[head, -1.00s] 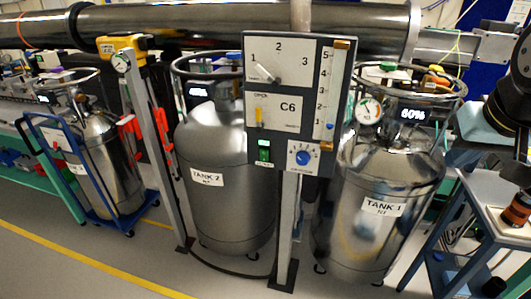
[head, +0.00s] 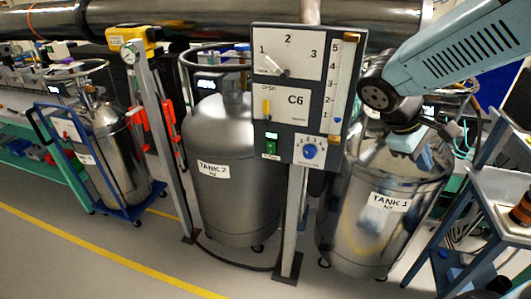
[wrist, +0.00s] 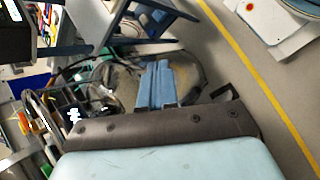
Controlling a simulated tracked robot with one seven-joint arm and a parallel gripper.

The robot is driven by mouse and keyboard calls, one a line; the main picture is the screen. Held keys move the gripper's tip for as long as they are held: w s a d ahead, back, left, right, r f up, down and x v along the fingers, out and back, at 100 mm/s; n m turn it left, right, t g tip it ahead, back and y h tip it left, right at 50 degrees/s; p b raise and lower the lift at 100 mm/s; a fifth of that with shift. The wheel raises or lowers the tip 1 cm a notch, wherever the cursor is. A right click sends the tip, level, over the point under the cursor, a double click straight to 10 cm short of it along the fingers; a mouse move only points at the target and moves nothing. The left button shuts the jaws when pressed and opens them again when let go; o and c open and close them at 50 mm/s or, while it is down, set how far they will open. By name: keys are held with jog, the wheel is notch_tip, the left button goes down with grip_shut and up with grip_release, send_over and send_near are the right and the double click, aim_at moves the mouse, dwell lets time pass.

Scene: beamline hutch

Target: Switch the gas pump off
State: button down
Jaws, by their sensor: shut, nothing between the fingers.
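The grey control panel (head: 294,95), labelled C6, stands on a post in the middle of the head view. Low on its left side is a small green lit switch (head: 270,146); its lettering is too small to read. Beside it is a blue round knob (head: 309,152). Above are a 1-2-3 selector (head: 283,72) and a yellow lever (head: 266,108). My gripper (head: 424,158) hangs right of the panel, in front of Tank 1, apart from the panel. In the wrist view its blue fingers (wrist: 157,85) are together and empty. The panel does not clearly show there.
Tank 1 (head: 385,232) stands behind and right of the post, and Tank 2 (head: 233,150) behind and left. A yellow-topped post (head: 150,110) and a blue tank trolley (head: 75,150) are further left. A blue-grey cart (head: 490,190) stands at right. The floor in front is clear.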

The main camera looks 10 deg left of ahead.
aim_at(269, 146)
jog(key=w+a+f+n+t+h, duration=0.2)
jog(key=w+a+f+n+t, duration=0.3)
jog(key=a, duration=0.4)
jog(key=w+a+f+n+t+h, duration=0.2)
jog(key=w+a+n+t+h, duration=0.15)
jog(key=a+n, duration=0.45)
jog(key=s+a+f+n+t+y, duration=0.2)
jog(key=a+f+n+t+y, duration=0.2)
jog(key=a, duration=0.7)
jog(key=s+a+f+n+t+y, duration=0.3)
jog(key=a+f+n+t+y, duration=0.2)
jog(key=a, duration=0.5)
notch_tip(269, 146, down, 2)
jog(key=n+y, duration=0.2)
jog(key=n, duration=0.1)
jog(key=shift+a+n, duration=0.3)
jog(key=shift+a, duration=0.05)
jog(key=shift+t, duration=0.25)
jog(key=w, duration=0.4)
jog(key=w+r, duration=0.1)
jog(key=w, duration=0.4)
jog(key=w+d, duration=0.1)
jog(key=w, duration=0.4)
jog(key=shift+d+r, duration=0.1)
jog(key=shift+r, duration=0.2)
